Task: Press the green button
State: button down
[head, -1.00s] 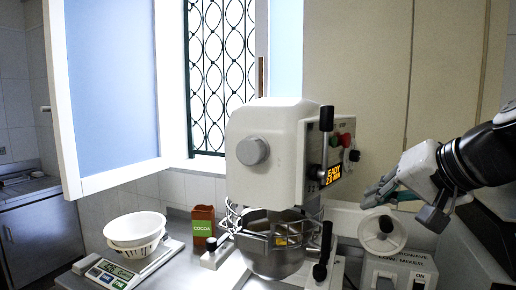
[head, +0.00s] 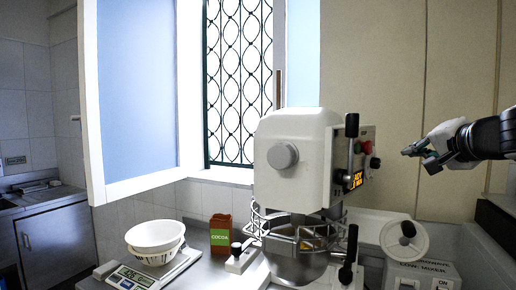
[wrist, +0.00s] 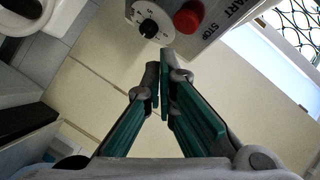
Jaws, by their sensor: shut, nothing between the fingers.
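The white mixer (head: 295,150) stands on the counter, with its control panel on its right side. The green button (head: 358,147) is small and partly behind the black lever in the head view, beside the red button (head: 367,147). In the wrist view the red button (wrist: 188,18) and a white dial (wrist: 150,22) show at the top, with START and STOP lettering; the green button is not visible there. My gripper (head: 408,151) is shut and empty, to the right of the panel and apart from it. Its fingertips (wrist: 161,76) point toward the panel's lower edge in the wrist view.
A black lever (head: 351,150) stands in front of the panel. A white bowl (head: 155,235) sits on a scale at the left, with a cocoa box (head: 220,236) beside it. A white machine with a round knob (head: 404,238) stands below my gripper. The space between gripper and panel looks clear.

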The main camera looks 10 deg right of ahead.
jog(key=w+a, duration=0.5)
jog(key=w, duration=0.2)
jog(key=shift+a, duration=0.15)
dwell(1.6)
jog(key=shift+w+a+b, duration=0.25)
jog(key=shift+w+b, duration=0.1)
jog(key=shift+b, duration=0.15)
jog(key=shift+w+a, duration=0.25)
jog(key=shift+w, duration=0.1)
dwell(0.6)
jog(key=shift+s, duration=0.1)
jog(key=shift+s+d+b, duration=0.35)
jog(key=shift+s+d, duration=0.15)
jog(key=shift+s, duration=0.1)
dwell(0.3)
jog(key=shift+s+d+b, duration=0.2)
jog(key=shift+s+d, duration=0.55)
jog(key=shift+s, duration=0.25)
jog(key=shift+s+d+b, duration=0.2)
jog(key=shift+s+d, duration=0.55)
jog(key=shift+s, duration=0.25)
